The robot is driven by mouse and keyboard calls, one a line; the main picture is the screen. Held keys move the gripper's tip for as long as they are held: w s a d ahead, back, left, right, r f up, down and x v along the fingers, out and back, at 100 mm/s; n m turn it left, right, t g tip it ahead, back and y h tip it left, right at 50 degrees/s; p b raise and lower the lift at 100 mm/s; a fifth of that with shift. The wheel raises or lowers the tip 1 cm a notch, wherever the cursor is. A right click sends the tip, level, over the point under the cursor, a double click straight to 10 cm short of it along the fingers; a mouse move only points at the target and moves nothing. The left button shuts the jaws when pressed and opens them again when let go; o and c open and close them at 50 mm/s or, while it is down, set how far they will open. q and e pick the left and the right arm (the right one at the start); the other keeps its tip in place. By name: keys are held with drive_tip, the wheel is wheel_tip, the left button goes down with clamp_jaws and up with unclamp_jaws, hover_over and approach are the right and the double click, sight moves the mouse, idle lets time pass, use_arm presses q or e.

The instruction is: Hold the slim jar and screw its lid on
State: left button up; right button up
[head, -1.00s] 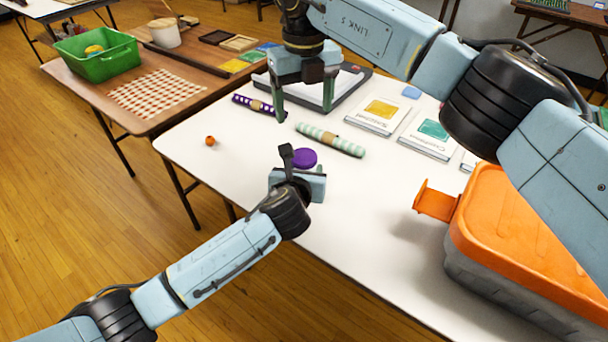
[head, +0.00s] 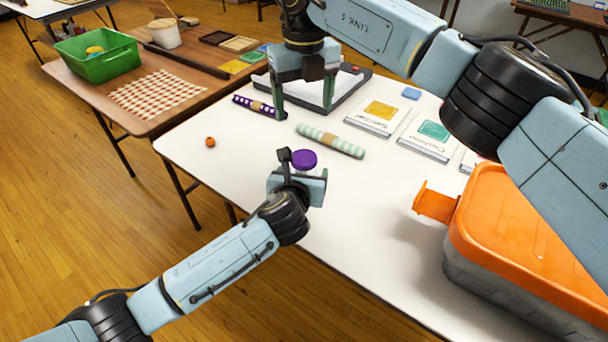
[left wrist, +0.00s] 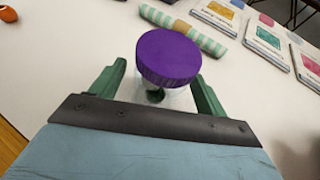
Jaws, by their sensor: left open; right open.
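The slim jar (left wrist: 176,99) stands upright on the white table, a clear body with something dark green inside. Its purple lid (head: 304,159) sits on top, and it also shows large in the left wrist view (left wrist: 168,55). I cannot tell whether the lid is threaded tight. My left gripper (head: 303,170) is open, low at the jar's near side, its green fingers to either side of the jar with gaps visible in the left wrist view. My right gripper (head: 304,111) is open and empty, pointing down above the table, beyond the jar.
A mint striped roll (head: 331,141) and a purple dotted roll (head: 259,106) lie behind the jar. A small orange ball (head: 210,142) lies left. Booklets (head: 376,117) lie at the back right, near an orange-lidded bin (head: 520,225).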

use_arm(q)
drive_tip(key=p+v, duration=0.4)
drive_tip(key=v, duration=0.8)
drive_tip(key=shift+s, duration=0.15)
